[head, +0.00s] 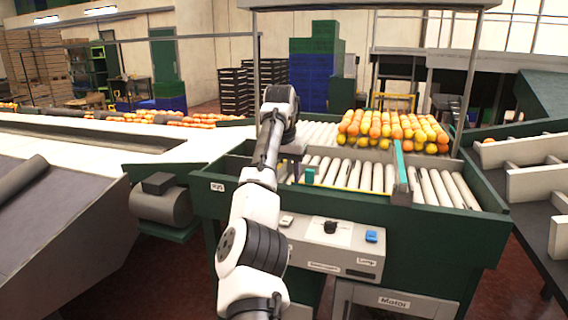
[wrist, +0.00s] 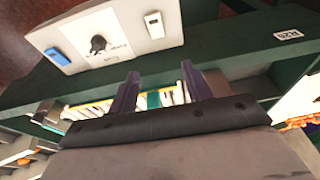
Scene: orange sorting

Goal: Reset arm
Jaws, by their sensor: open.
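My arm reaches out over the front of the roller sorting machine (head: 440,222), with its upper links upright in the head view. My gripper (head: 298,172) hangs over the left roller lane, small and partly hidden by my own wrist. In the wrist view my gripper (wrist: 160,72) shows two dark purple fingers spread apart, with nothing held between them. A teal piece (head: 310,176) is beside the gripper in the head view. Teal also shows beyond the finger gap in the wrist view, and I cannot tell whether it touches.
Oranges and yellow fruit (head: 392,132) lie on the rollers at the back right. A teal divider (head: 402,172) splits the lanes. The control panel (head: 335,246), with a black knob and blue switch, is at the front. A white conveyor (head: 150,158) runs left.

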